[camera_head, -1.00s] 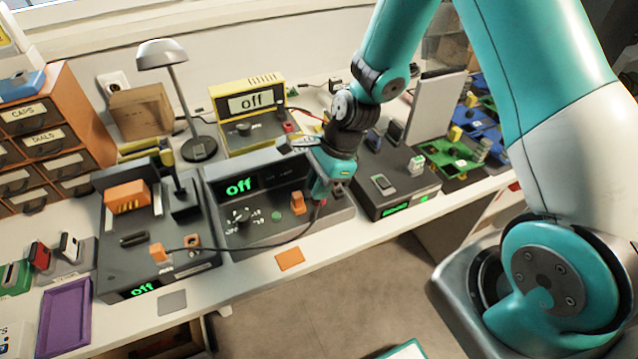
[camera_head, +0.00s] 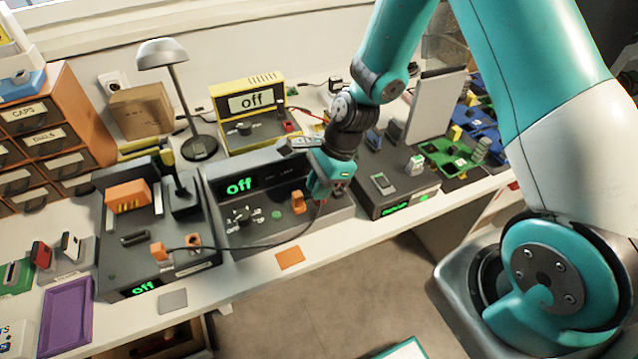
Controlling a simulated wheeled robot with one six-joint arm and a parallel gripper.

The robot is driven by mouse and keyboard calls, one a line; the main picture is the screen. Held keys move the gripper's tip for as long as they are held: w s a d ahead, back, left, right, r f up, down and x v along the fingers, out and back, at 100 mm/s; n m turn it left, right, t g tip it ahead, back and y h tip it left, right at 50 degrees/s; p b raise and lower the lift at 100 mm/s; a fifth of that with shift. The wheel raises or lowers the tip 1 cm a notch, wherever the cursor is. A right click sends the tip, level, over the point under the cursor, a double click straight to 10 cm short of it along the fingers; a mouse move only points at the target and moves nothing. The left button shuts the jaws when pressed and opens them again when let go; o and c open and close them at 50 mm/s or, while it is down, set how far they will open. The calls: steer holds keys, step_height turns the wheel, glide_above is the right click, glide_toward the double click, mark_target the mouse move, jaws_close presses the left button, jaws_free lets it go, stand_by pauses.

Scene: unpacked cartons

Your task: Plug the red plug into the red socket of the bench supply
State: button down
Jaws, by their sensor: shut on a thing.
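The bench supply appears to be the dark grey unit (camera_head: 262,238) in the middle of the bench, with a green "off" display, a dial and an orange part standing on its top. My gripper (camera_head: 322,198) points down at the right end of this unit. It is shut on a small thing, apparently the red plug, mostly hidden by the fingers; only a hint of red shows. A dark cable (camera_head: 255,246) runs from the fingertips left to an orange block on the neighbouring unit. The red socket is not visible, and I cannot tell whether the plug touches the unit.
The left unit (camera_head: 125,262) also reads "off" and has a tall dark post. A yellow-framed meter (camera_head: 250,88) and a grey lamp (camera_head: 162,52) stand behind. A dark box (camera_head: 392,205) sits close at right. An orange card (camera_head: 290,258) lies on the front edge.

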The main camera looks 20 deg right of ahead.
steer(key=c, duration=1)
jaws_free()
steer(key=v, duration=1.7)
steer(key=shift+d+r+p, duration=0.1)
steer(key=shift+r+p, duration=0.1)
steer(key=shift+p, duration=0.15)
